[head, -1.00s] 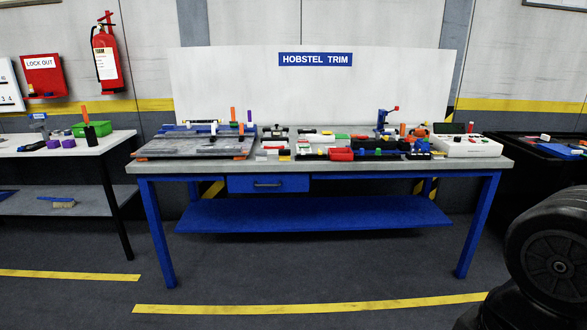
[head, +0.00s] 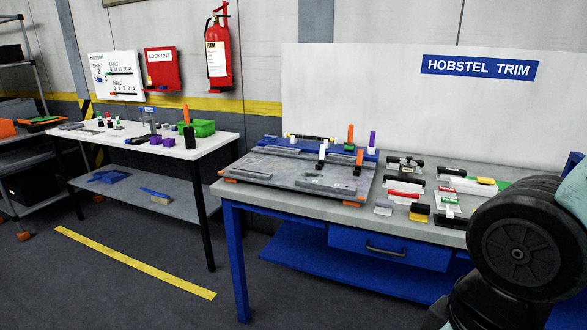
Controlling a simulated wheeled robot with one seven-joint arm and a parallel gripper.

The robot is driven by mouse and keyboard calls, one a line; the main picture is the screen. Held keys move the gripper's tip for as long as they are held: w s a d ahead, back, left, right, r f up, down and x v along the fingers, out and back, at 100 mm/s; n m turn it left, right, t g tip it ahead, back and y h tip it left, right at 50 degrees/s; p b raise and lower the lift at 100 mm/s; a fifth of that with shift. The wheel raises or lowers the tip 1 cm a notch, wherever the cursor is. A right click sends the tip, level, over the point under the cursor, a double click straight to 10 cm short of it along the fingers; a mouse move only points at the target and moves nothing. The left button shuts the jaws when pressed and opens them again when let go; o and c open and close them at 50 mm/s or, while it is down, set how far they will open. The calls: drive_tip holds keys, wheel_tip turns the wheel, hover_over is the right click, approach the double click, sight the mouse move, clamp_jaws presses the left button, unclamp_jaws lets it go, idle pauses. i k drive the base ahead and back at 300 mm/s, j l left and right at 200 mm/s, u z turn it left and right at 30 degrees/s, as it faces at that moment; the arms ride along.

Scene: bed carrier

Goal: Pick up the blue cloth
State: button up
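I cannot make out a blue cloth for certain. A small flat blue item (head: 108,176) lies on the lower shelf of the white-topped table at left. It looks more like a dustpan than a cloth, and it is too small to be sure. My gripper is not in view; only part of my arm shows at the right edge, and it hides part of the workbench.
A blue-legged workbench (head: 245,208) with a fixture plate and small tools stands at centre right. The white-topped table (head: 75,138) holds a green bin (head: 198,127) and small parts. A brush (head: 154,196) lies on its lower shelf. Floor in front is clear.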

sight(266, 138)
drive_tip(key=i+j+u, duration=0.3)
drive_tip(key=i, duration=0.4)
drive_tip(key=i+j+u, duration=0.15)
drive_tip(key=i+j, duration=0.1)
drive_tip(key=i, duration=0.1)
